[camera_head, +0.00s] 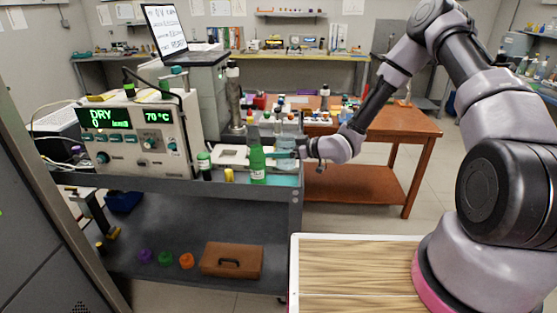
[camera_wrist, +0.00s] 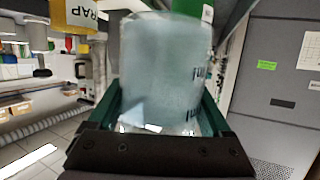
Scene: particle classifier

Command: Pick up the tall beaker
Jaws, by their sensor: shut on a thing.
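The tall beaker (camera_head: 286,152) is a clear, bluish glass cylinder at the front right corner of the grey cart in the head view. In the wrist view the beaker (camera_wrist: 162,65) stands large between the two green-sided fingers, with dark printing on its right side. My gripper (camera_head: 292,152) reaches it from the right and is shut on it. In the wrist view my gripper (camera_wrist: 160,110) has one finger on each side of the glass. I cannot tell whether the beaker's base touches the cart top.
A green bottle (camera_head: 257,165) stands close left of the beaker. A wooden table (camera_head: 395,131) with several bottles stands behind.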

